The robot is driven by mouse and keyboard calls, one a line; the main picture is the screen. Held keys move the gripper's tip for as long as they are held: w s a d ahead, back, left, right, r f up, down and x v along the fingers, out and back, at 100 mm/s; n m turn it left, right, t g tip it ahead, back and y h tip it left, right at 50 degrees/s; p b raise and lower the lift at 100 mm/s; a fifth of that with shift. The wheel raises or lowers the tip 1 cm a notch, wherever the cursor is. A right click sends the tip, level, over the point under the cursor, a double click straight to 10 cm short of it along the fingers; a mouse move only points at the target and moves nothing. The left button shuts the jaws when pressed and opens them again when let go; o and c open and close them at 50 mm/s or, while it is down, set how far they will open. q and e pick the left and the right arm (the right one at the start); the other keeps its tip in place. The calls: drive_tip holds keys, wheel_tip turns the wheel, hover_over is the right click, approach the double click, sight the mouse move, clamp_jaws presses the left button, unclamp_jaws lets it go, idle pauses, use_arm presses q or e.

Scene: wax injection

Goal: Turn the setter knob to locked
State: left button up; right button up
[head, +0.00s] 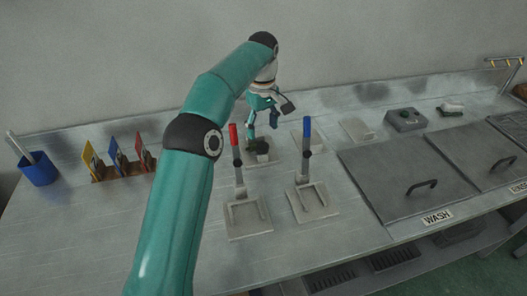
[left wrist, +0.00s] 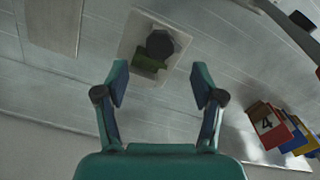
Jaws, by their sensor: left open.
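A dark round knob (head: 257,146), which I take to be the setter knob, sits on a pale square plate on the metal bench. In the left wrist view the knob (left wrist: 161,43) is near-black with a dark green part beside it, on its pale plate (left wrist: 128,43). My left gripper (head: 262,130) is open and empty above the knob, fingers pointing down. In the left wrist view the knob lies beyond the gap between the fingertips (left wrist: 160,78), apart from both. I cannot read which setting the knob is at. My right gripper is not in view.
Coloured cards (head: 117,155) and a blue cup (head: 39,170) are at left. A grey box (head: 405,121) and a lidded WASH bay (head: 395,180) are at right.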

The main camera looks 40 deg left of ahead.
sight(262, 146)
use_arm(q)
drive_tip(key=shift+f+b, duration=0.4)
drive_tip(key=shift+f, duration=2.8)
